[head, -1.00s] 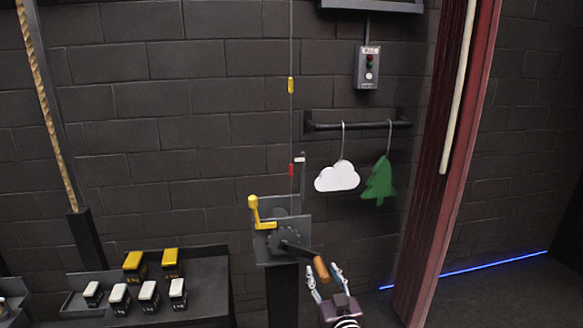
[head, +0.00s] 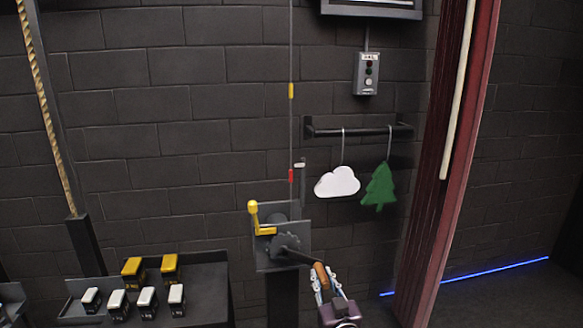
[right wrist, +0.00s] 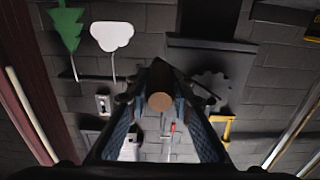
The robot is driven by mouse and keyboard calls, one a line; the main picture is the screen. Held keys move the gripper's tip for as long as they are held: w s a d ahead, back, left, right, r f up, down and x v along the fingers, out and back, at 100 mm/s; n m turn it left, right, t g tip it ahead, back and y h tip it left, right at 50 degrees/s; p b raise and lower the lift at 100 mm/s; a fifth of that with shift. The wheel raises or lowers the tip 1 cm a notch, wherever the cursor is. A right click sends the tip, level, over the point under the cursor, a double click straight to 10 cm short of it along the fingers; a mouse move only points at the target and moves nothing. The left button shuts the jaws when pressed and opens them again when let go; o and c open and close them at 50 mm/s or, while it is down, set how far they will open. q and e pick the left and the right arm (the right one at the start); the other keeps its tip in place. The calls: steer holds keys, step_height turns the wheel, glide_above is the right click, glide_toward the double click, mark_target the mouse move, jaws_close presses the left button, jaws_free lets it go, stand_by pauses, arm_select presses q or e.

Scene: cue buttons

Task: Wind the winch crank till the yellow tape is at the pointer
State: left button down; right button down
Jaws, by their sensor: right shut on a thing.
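The winch (head: 283,247) stands on a post against the wall, with a dark crank arm pointing down and right. My right gripper (head: 325,282) is shut on the crank's brown wooden handle (head: 320,271). In the right wrist view the handle's round end (right wrist: 159,101) sits between the two fingers. The yellow tape (head: 291,90) is on the thin vertical line, well above the pale-tipped pointer (head: 300,165). A red tape (head: 291,176) is on the same line, just below the pointer's level. A yellow lever (head: 257,217) stands up on the winch's left. My left gripper is not in view.
A tray of black weights with yellow and white tops (head: 147,297) is at lower left. A white cloud (head: 337,182) and a green tree (head: 379,187) hang from a wall bar right of the line. A button box (head: 367,73) is above them.

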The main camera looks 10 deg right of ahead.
steer(key=a+f+b, duration=0.2)
steer(key=a+f, duration=0.2)
steer(key=shift+s+f, duration=0.1)
steer(key=shift+a, duration=0.1)
